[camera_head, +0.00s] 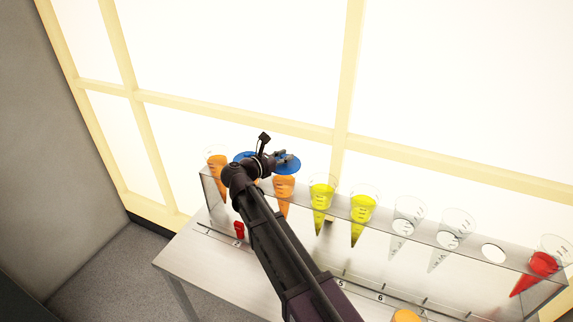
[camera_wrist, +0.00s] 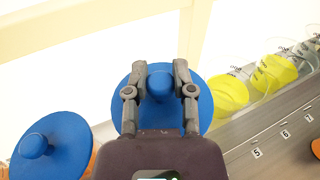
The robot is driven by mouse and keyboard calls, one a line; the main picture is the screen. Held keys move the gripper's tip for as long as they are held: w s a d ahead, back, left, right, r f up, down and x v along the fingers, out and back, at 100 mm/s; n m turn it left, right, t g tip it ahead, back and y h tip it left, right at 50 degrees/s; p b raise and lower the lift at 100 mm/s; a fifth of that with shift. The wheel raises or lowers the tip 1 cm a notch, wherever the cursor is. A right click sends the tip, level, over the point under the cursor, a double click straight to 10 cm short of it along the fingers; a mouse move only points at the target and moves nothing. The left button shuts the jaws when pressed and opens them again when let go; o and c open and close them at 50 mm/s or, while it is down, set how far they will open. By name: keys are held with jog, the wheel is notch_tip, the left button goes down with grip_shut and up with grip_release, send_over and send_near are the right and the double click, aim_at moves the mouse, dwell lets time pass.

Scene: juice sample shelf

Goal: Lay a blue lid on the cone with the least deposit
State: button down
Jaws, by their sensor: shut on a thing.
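My gripper (camera_head: 279,157) is shut on the knob of a blue lid (camera_head: 290,165), with a finger on each side in the wrist view (camera_wrist: 160,82). The held lid is above an orange-filled cone (camera_head: 284,186); I cannot tell whether it touches the rim. Another orange cone (camera_head: 217,165) stands open at the far left. Right are two yellow cones (camera_head: 321,196) (camera_head: 362,208), two clear cones (camera_head: 405,215) (camera_head: 453,228) and a red one (camera_head: 542,264). Deposits cannot be compared.
The cones hang in a clear rack (camera_head: 380,222) over a metal table (camera_head: 185,255) with numbered marks. One rack hole (camera_head: 494,253) is empty. A red object (camera_head: 239,230) is below on the left, and an orange round thing (camera_head: 405,316) at the bottom edge. A bright window is behind.

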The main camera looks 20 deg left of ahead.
dwell(0.3)
jog(key=shift+w+a, duration=0.15)
jog(key=shift+w, duration=0.1)
jog(key=shift+w+a+f+b, duration=0.2)
jog(key=shift+w+f+b, duration=0.15)
jog(key=shift+f+b, duration=1.5)
jog(key=shift+c, duration=2.3)
grip_release()
